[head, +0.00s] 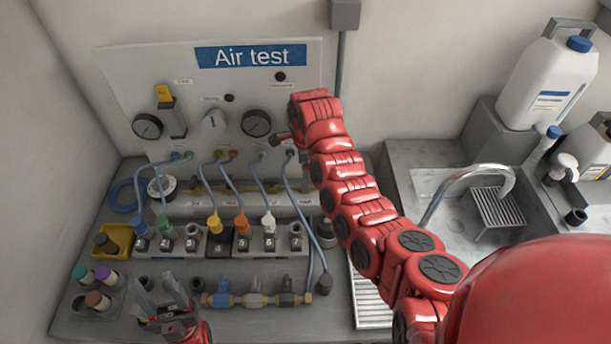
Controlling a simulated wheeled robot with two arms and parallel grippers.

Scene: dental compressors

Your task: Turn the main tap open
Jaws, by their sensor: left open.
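No label that I can read marks the main tap, so I cannot tell which fitting it is. A brass pipe piece with a blue-handled valve (222,291) and grey parts lies along the bench front. A yellow-topped fitting (163,96) and a white curved fitting (213,121) sit on the "Air test" panel (130,75). My left gripper (158,288) is open and empty at the bottom left, left of the blue-handled valve and apart from it.
Gauges (256,123) are on the panel, with hoses running down to a row of coloured connectors (215,225). A yellow tray (112,241) and a rack of capped bottles (98,299) stand left. A sink (455,205) and white jugs (548,75) are right.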

